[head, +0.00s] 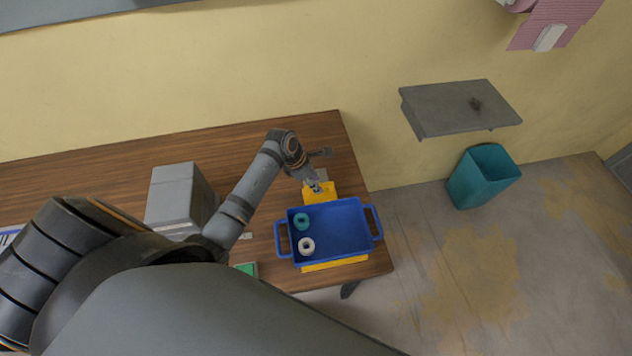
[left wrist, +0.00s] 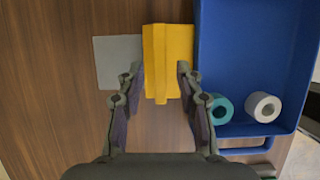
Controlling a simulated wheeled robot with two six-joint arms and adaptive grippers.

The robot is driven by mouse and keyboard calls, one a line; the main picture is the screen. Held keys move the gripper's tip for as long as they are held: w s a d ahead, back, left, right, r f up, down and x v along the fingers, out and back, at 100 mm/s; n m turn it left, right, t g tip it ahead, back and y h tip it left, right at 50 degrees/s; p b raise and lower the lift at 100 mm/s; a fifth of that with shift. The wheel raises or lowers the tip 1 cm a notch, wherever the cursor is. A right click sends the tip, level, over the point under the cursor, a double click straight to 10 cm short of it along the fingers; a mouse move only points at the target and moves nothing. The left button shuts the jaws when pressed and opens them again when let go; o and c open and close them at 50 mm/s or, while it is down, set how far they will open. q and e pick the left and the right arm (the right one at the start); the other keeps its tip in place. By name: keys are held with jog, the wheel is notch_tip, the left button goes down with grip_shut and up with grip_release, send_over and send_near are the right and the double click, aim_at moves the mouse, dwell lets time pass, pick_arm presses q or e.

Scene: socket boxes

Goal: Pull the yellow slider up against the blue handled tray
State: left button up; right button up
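The yellow slider (head: 326,196) lies on the wooden table at the back edge of the blue handled tray (head: 345,225). In the left wrist view the slider (left wrist: 172,40) has a raised ridge along its length, and its edge runs very close beside the tray wall (left wrist: 205,60); I cannot tell if they touch. My left gripper (head: 317,187) is over the slider. In the left wrist view its fingers (left wrist: 161,72) are apart, one on each side of the ridge, with visible space between. My right gripper is not in view.
A teal ring (head: 301,221) and a white ring (head: 306,245) are in the tray. Another yellow piece (head: 340,264) shows under the tray's near edge. A grey plate (left wrist: 115,62) lies beside the slider. A grey box (head: 178,197) stands left; the table's right edge is close.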

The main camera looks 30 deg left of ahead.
pick_arm(q)
jog(key=v, duration=1.1)
jog(key=shift+r, duration=0.15)
jog(key=shift+s, duration=0.15)
